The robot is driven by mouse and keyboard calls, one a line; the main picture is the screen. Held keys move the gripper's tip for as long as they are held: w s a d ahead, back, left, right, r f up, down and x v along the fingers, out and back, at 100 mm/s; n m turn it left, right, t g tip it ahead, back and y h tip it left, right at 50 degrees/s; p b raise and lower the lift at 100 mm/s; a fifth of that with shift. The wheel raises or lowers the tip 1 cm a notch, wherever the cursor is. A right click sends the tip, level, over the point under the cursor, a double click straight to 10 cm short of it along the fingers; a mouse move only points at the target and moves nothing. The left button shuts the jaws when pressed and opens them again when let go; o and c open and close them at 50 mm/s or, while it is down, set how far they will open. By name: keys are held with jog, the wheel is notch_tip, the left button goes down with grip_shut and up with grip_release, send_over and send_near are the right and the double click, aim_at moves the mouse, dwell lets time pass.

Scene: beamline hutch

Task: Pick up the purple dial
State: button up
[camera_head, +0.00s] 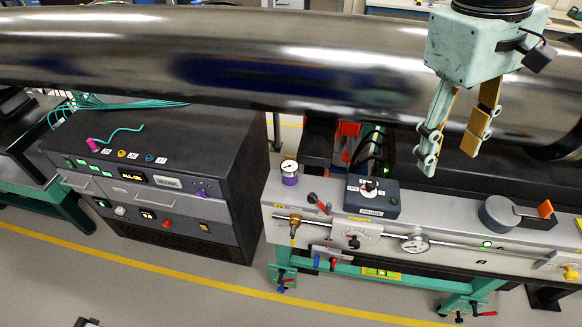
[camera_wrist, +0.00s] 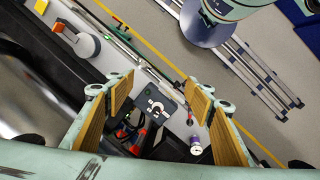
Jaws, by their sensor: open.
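The purple dial (camera_head: 289,179) is a short upright cylinder with a purple body and a white round face on top. It stands at the left end of the grey bench top, left of a black control box. In the wrist view the purple dial (camera_wrist: 196,148) shows low and right of centre, near the right finger. My gripper (camera_head: 451,156) is open and empty, fingers pointing down, above the bench and well to the right of the dial. The open fingers (camera_wrist: 160,90) also frame the black box in the wrist view.
The black box with a white knob (camera_head: 371,198) and a red-handled switch (camera_head: 318,203) stand near the dial. A grey round device with an orange handle (camera_head: 505,215) is to the right. A large metal pipe (camera_head: 230,60) runs behind. A black cabinet (camera_head: 225,150) stands left, across a gap.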

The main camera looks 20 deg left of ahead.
jog(key=w+a+n+p, duration=0.2)
jog(key=w+p, duration=0.1)
jog(key=w, duration=0.1)
jog(key=y+b, duration=0.2)
send_over(290, 166)
notch_tip(290, 166, down, 22)
jog(key=shift+n, duration=0.4)
jog(key=shift+a, duration=0.1)
jog(key=shift+f, duration=4.2)
jog(key=shift+f, duration=2.6)
